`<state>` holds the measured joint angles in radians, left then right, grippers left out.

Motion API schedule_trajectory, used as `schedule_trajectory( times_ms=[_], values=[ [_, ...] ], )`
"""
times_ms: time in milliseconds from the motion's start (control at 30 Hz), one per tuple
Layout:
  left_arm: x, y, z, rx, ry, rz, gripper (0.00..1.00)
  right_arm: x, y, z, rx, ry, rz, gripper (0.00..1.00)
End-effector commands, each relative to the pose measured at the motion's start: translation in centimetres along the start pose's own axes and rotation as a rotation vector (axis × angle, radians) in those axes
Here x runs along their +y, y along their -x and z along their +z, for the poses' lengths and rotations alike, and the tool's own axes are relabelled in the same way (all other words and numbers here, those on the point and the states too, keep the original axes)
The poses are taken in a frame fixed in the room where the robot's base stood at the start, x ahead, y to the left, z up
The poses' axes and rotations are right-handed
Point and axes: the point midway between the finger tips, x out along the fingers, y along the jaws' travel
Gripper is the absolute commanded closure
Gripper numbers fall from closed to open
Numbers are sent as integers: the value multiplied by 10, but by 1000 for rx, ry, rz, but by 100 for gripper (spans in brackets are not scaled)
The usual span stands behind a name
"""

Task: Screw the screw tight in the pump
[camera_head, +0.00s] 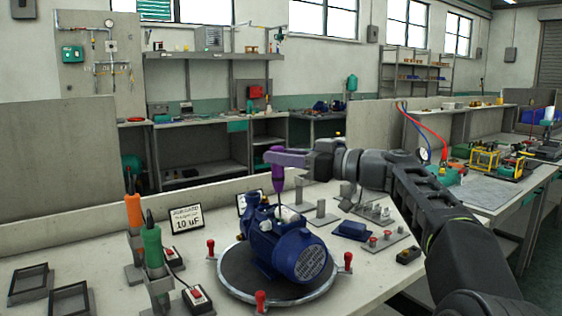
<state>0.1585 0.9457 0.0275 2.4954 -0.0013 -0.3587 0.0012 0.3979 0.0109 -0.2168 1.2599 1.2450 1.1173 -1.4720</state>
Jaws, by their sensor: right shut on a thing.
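The blue pump (288,245) sits on a round dark turntable (240,284) on the bench. My right gripper (280,158), coming in from the right, is shut on a purple screwdriver (279,181). The screwdriver is upright, pointing down, above the back part of the pump. Its lower tip is close to the pump top, but I cannot tell whether it touches. I cannot make out the screw. My left gripper is not in view.
An orange screwdriver (134,212) and a green one (153,247) stand in holders at left, with red-button boxes (197,296) nearby. Red-knobbed posts (348,261) ring the turntable. Two empty dark trays (70,300) lie far left. Metal fixtures (320,214) stand behind the pump.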

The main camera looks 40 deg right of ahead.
Motion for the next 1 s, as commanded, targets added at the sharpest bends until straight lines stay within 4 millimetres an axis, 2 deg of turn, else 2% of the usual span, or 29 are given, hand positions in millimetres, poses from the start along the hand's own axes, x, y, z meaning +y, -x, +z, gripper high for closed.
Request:
schedule_trajectory(
  times_ms=[33,600,1000],
  values=[
    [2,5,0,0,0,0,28,0,0,-6,1,1,-1,100],
    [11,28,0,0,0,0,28,0,0,-43,0,1,-2,100],
    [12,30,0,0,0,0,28,0,0,-48,0,0,-2,100]
  ],
)
